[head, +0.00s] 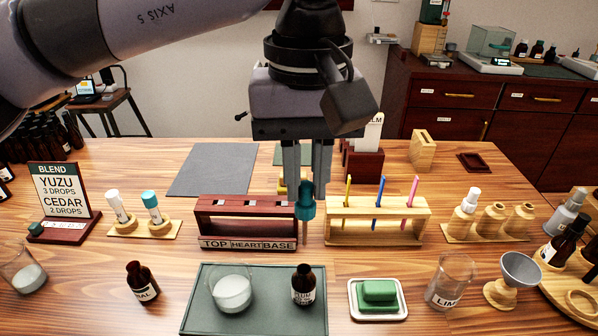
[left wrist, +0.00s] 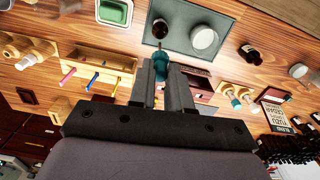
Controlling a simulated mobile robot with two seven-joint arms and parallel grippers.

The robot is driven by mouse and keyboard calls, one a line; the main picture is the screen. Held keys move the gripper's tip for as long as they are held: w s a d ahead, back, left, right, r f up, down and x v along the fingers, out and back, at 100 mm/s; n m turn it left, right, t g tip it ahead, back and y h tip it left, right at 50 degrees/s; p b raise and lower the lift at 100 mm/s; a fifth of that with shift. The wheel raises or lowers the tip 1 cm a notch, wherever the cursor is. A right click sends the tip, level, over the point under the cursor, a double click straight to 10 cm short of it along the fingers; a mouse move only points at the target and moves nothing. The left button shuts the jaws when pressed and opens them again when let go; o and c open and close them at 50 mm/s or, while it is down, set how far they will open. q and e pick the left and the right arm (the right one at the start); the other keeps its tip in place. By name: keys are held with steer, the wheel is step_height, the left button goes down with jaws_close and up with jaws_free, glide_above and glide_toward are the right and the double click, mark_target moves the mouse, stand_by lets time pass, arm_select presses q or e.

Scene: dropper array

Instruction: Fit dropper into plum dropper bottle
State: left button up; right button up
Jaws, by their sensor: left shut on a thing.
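My left gripper (head: 306,180) is shut on a teal-topped dropper (head: 305,205), which hangs upright with its tip down. In the left wrist view the gripper (left wrist: 163,72) holds the teal dropper bulb (left wrist: 160,58) between its fingertips. A small dark brown bottle, the plum dropper bottle (head: 303,288), stands open on the front right of a grey-green mat (head: 265,318). It also shows in the left wrist view (left wrist: 160,28). The dropper is above and behind the bottle in the head view, apart from it. My right gripper is not in view.
A glass beaker of white stuff (head: 231,290) stands on the mat left of the bottle. Behind are a dark red rack (head: 240,210) and a wooden rack with coloured sticks (head: 345,230). A green soap dish (head: 378,300) is to the right, another brown bottle (head: 142,283) to the left.

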mark_target(305, 232)
arm_select(q)
steer(key=shift+f, duration=0.15)
steer(key=shift+f+b, duration=1.3)
steer(key=shift+f, duration=0.5)
steer(key=shift+f, duration=0.2)
steer(key=shift+f+b, duration=0.5)
steer(key=shift+f, duration=0.2)
steer(key=shift+f+b, duration=1.1)
steer(key=shift+f, duration=0.35)
